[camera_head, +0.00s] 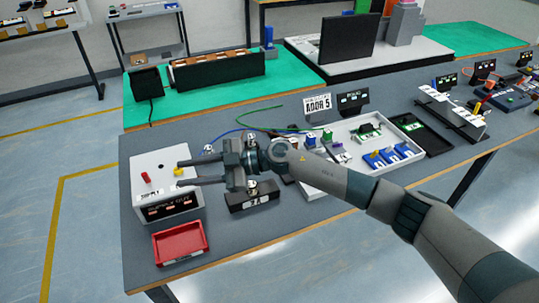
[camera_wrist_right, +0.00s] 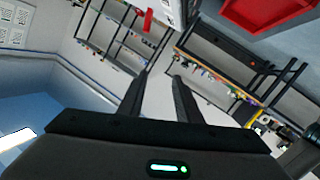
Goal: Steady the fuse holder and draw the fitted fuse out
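A dark block with a white label, which looks like the fuse holder (camera_head: 262,199), stands on the grey bench near its front edge. A small metal part shows on its top. My right gripper and wrist cover much of its back, and I cannot make out the fitted fuse. My right gripper (camera_head: 182,174) points left, above the bench between the block and a white box. Its fingers are apart with nothing between them; the right wrist view also shows the gripper (camera_wrist_right: 160,80) open and empty. My left gripper is not in view.
A white tray (camera_head: 372,170) with blue parts lies right, behind my arm.

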